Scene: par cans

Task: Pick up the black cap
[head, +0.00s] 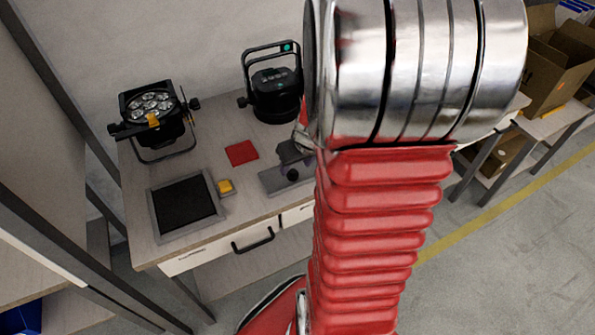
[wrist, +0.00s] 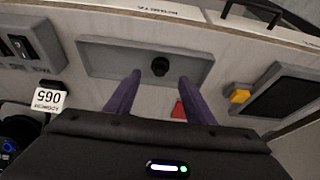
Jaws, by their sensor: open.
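The black cap (wrist: 160,66) is a small round black piece on a flat grey plate (wrist: 103,58). In the head view the cap (head: 292,174) shows on the right part of the grey plate (head: 270,181), close to the arm. My gripper (wrist: 159,76) is open, with its two purple fingers apart and nothing between them. In the wrist view the fingertips overlap the plate's lower edge, one on each side of the cap. The gap in height between fingertips and cap is hard to tell. My red arm hides part of the bench in the head view.
A par can with several lenses (head: 151,104) and a second black par can (head: 275,90) stand at the back of the bench. A red square (head: 241,153), a yellow block (head: 225,187) and a grey-framed black pad (head: 159,224) lie nearby.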

